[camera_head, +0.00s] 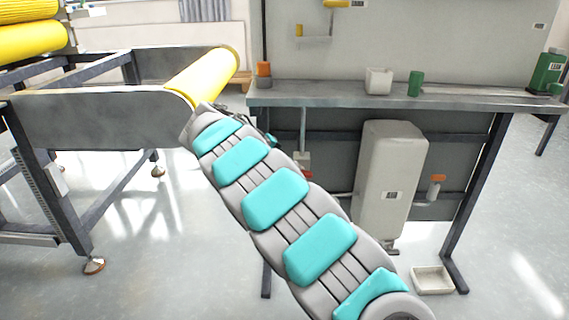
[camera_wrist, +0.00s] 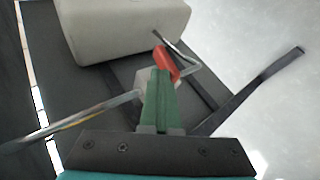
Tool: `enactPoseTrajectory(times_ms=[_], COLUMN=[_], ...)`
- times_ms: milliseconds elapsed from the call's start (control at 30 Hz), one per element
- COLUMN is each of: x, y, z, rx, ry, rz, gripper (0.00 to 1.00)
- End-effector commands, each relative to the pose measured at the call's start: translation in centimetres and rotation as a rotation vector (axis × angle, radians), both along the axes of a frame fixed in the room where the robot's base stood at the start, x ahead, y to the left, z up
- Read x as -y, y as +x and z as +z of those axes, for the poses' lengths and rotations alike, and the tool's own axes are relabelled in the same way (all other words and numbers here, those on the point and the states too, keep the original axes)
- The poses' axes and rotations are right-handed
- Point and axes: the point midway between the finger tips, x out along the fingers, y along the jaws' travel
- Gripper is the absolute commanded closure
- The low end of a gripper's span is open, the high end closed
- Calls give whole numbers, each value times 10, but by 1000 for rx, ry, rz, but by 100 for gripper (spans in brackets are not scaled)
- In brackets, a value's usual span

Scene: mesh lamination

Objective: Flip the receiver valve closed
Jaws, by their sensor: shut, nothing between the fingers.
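The red valve handle (camera_wrist: 166,63) stands tilted just beyond my fingertips in the wrist view. Its pale body (camera_wrist: 147,80) is partly hidden behind my fingers. Pipes run from it toward the left and toward the grey receiver tank (camera_wrist: 125,28). In the head view, a red-and-white valve (camera_head: 303,158) sits under the bench, left of the grey tank (camera_head: 388,185). My gripper (camera_wrist: 160,72) is shut and empty, its green fingers together at the handle's lower end. I cannot tell whether they touch it. In the head view my arm mostly hides the gripper.
The bench (camera_head: 350,95) spans above the valve and tank. An orange-topped fitting (camera_head: 437,180) is right of the tank. A white tray (camera_head: 433,279) lies on the floor. A conveyor frame (camera_head: 100,118) with a yellow roller (camera_head: 205,78) stands left. Dark bars cross near the valve.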

Motion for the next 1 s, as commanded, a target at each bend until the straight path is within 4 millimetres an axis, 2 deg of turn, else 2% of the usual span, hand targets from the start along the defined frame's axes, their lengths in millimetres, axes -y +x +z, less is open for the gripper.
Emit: enactPoseTrajectory(times_ms=[1000], x=[-6], y=[0], z=[-12], rx=[-5], ry=[8], rz=[4], gripper=[100])
